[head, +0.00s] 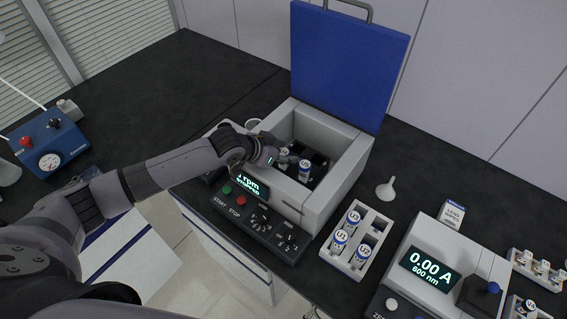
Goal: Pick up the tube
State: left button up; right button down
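My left gripper (282,153) reaches from the left over the front-left wall of the open centrifuge (349,165). Its fingertips are small and dark at a white-capped tube (284,155) inside the chamber. I cannot tell whether the fingers are closed on this tube. A second capped tube (305,165) stands just to its right in the dark rotor (318,167). More capped tubes stand upright in a white rack to the right of the centrifuge: U3 (353,218), U1 (340,238) and U2 (363,252). My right gripper is not in view.
The centrifuge's blue lid (348,60) stands open behind. Its control panel (262,213) is in front. The white rack (377,220), a funnel (386,188) and a photometer (440,262) stand to the right. A blue gauge box (48,142) is far left.

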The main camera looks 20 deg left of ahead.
pick_arm(q)
jog(key=c, duration=0.8)
jog(key=shift+c, duration=0.2)
jog(key=shift+r, duration=0.15)
notch_tip(320, 180, up, 20)
jog(key=b, duration=0.4)
